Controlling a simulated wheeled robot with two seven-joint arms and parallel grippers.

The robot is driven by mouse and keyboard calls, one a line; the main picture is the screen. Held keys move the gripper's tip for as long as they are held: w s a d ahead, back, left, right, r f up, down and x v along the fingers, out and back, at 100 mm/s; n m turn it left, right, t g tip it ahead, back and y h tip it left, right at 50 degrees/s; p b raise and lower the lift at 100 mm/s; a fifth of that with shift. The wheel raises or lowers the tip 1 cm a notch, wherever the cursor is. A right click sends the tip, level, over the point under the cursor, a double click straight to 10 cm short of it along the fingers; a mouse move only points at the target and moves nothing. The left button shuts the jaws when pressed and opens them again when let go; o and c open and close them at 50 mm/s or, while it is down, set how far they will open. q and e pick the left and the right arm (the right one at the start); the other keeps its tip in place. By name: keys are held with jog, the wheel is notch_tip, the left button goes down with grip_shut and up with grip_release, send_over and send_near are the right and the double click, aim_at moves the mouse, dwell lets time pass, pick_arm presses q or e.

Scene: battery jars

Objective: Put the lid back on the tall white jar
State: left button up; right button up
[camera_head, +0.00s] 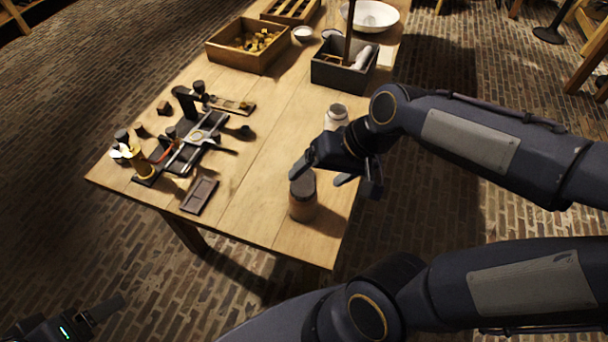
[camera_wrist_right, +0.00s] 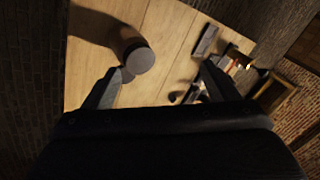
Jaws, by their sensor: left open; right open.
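A white jar (camera_head: 336,114) stands near the table's right edge, partly hidden behind my right gripper; its top looks uncovered. A brownish jar with a dark grey lid (camera_head: 302,186) stands upright near the front right corner. It also shows in the right wrist view, lid (camera_wrist_right: 140,60) towards the camera, beside the left fingertip. My right gripper (camera_head: 322,174) is open and empty above the table, close to the lidded jar; touching cannot be told. My left gripper (camera_head: 104,309) is open at the lower left, off the table. I cannot make out a loose lid for the white jar.
A dark crate (camera_head: 330,76), a wooden box (camera_head: 222,54) and a white basin (camera_head: 370,16) stand towards the back. A dark bench tool (camera_head: 186,142) with small items fills the left side. A dark flat block (camera_head: 199,195) lies in front. The middle planks are clear.

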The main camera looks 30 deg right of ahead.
jog(key=w+d+f+m+g+h, duration=0.1)
jog(key=w+d+f+m+g, duration=0.15)
jog(key=w+f, duration=0.5)
jog(key=m+g+h, duration=0.2)
jog(key=m+h, duration=0.1)
send_over(306, 174)
jog(key=shift+t, duration=0.25)
notch_tip(306, 174, down, 6)
jog(key=shift+r, duration=0.1)
jog(key=shift+f, duration=1.3)
jog(key=shift+a+f+p, duration=0.15)
jog(key=shift+f+p, duration=0.15)
jog(key=shift+f, duration=1.05)
jog(key=shift+a+f+p, duration=0.15)
jog(key=shift+f+p, duration=0.1)
jog(key=shift+f, duration=1.05)
jog(key=shift+c, duration=0.2)
